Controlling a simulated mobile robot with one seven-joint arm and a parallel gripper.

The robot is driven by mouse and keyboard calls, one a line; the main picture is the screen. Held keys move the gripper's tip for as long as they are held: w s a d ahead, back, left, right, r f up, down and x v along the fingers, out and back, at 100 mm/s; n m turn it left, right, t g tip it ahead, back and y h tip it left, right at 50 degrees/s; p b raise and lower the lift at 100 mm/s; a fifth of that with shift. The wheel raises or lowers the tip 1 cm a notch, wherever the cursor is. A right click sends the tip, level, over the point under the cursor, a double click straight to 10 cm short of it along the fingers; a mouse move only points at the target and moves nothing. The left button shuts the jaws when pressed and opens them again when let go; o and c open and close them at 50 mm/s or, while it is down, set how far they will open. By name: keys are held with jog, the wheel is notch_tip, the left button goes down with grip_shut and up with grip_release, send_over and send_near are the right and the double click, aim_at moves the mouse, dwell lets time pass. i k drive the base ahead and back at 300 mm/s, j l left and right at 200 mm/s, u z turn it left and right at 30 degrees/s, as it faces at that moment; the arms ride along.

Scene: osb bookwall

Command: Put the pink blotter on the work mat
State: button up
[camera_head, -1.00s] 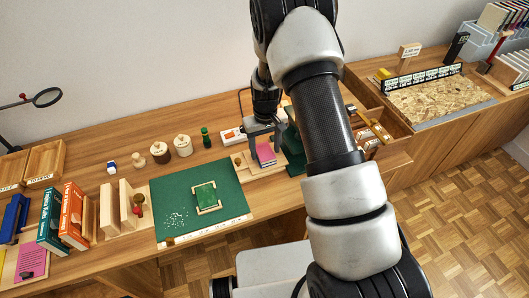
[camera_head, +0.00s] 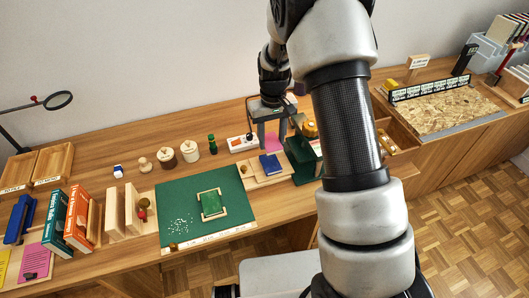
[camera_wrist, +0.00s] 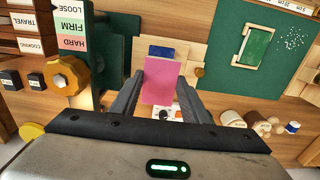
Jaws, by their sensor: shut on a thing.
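My gripper (camera_head: 271,136) is shut on the pink blotter (camera_head: 272,139) and holds it raised above the bench. In the wrist view the pink blotter (camera_wrist: 164,82) is a flat pink sheet between the two fingers. The green work mat (camera_head: 180,205) lies to the left and nearer the front edge. The mat also shows at the upper right of the wrist view (camera_wrist: 228,45). A blue item (camera_head: 270,164) lies on a wooden stand (camera_head: 253,177) below my gripper.
The mat's upper left part is clear.

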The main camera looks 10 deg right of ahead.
aim_at(177, 208)
jog(key=k+j+u, duration=0.2)
jog(key=j, duration=0.45)
jog(key=j+u, duration=0.15)
jog(key=j, duration=0.45)
